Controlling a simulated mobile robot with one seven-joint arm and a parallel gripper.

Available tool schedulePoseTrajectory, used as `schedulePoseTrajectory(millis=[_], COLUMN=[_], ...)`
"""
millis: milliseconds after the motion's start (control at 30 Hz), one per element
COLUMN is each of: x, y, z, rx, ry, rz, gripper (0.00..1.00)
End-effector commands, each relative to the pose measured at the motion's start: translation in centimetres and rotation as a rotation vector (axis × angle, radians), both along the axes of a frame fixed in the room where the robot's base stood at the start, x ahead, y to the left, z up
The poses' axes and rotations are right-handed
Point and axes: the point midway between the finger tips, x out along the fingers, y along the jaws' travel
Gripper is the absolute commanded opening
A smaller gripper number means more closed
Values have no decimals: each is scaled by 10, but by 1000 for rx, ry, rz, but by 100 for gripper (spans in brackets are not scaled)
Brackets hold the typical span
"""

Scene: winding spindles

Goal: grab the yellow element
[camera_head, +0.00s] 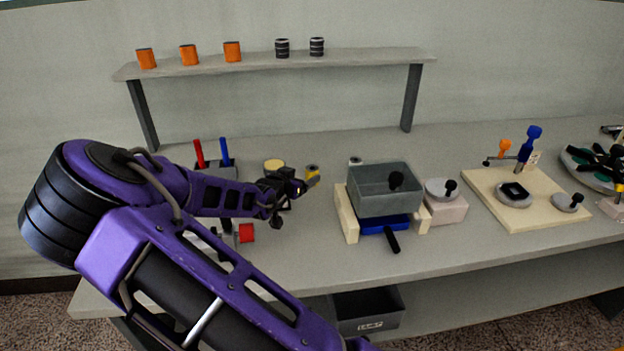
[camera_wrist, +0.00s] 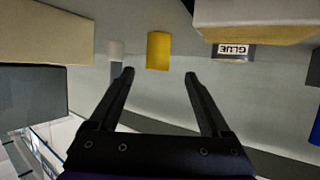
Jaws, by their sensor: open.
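The yellow element (camera_head: 313,171) is a small yellow piece near the end of my arm in the head view. In the wrist view the yellow element (camera_wrist: 158,50) is a plain upright block shape, framed between the fingertips and a little beyond them. My gripper (camera_wrist: 159,76) is open, with nothing visible between its fingers. In the head view my gripper (camera_head: 298,187) is close beside the yellow element, and its dark fingers partly overlap it. I cannot tell whether they touch.
A grey bin (camera_head: 372,187) stands on cream supports to the right. Red and blue upright pieces (camera_head: 224,152) stand behind my arm. A shelf (camera_head: 370,58) holds orange and black cups.

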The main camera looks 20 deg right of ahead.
Motion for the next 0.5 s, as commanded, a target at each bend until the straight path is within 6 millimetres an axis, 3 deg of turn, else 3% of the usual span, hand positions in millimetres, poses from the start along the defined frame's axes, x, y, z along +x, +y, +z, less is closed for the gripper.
schedulePoseTrajectory(millis=[500], x=[35], y=[-38], z=[-16], rx=[1], ry=[0], rz=[0], gripper=[82])
